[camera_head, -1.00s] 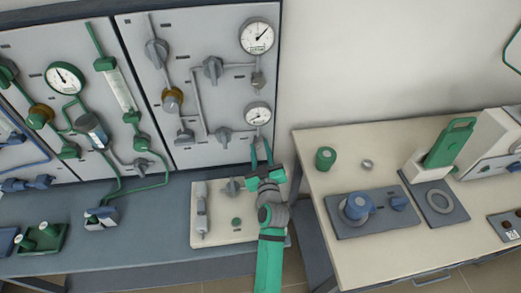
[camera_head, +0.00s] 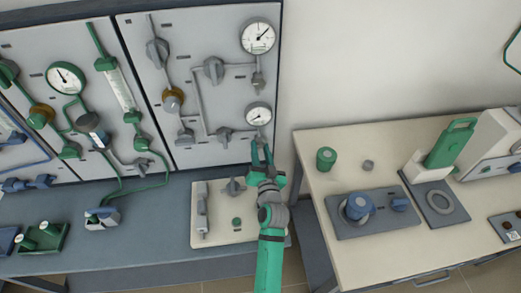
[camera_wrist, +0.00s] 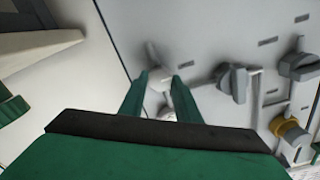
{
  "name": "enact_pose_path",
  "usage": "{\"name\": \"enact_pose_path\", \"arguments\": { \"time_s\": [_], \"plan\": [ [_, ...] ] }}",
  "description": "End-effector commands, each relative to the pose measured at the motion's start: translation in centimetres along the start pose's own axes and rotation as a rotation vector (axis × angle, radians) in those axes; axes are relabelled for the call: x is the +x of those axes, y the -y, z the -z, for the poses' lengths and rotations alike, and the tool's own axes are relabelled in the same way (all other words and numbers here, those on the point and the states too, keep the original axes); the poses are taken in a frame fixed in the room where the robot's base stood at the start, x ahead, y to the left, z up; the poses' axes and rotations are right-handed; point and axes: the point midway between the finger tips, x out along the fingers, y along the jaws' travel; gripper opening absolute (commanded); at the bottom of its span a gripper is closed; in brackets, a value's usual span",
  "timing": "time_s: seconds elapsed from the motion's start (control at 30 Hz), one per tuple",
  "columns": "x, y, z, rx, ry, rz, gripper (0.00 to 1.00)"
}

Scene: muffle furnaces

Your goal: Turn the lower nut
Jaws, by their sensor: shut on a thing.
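The lower nut sits under the lower round gauge (camera_head: 258,114) on the right grey wall panel. In the wrist view a pale grey fitting, the lower nut (camera_wrist: 159,76), shows between my green fingers. My gripper (camera_head: 261,148) reaches up to the panel just below that gauge. In the wrist view my gripper (camera_wrist: 163,78) has a finger on each side of the nut and is shut on it. The fingers and the gripper body hide part of the nut.
The upper gauge (camera_head: 258,36) has its own nut (camera_head: 257,80) below it. A grey knob (camera_head: 224,135) is left of my gripper. A cream base (camera_head: 210,232) with a valve and a grey cylinder stands below. A cream table (camera_head: 310,150) is at right.

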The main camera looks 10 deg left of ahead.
Motion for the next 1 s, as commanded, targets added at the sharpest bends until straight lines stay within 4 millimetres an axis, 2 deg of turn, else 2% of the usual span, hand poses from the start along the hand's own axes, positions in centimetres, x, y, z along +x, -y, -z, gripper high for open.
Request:
{"name": "enact_pose_path", "arguments": {
  "time_s": [0.3, 0.7, 0.73, 0.77, 0.8, 1.0],
  "plan": [
    [0.07, 0.02, -0.06, 0.07, 0.002, 0.0, 0.07],
    [0.08, 0.05, -0.07, 0.075, 0.002, 0.001, 0.07],
    [0.08, 0.06, -0.07, 0.075, 0.002, 0.001, 0.37],
    [0.07, 0.01, -0.04, 0.075, 0.001, 0.001, 0.44],
    [0.05, -0.04, -0.01, 0.075, 0.001, 0.0, 0.49],
    [0.04, -0.02, 0.01, 0.074, 0.0, 0.0, 0.49]
  ]
}}
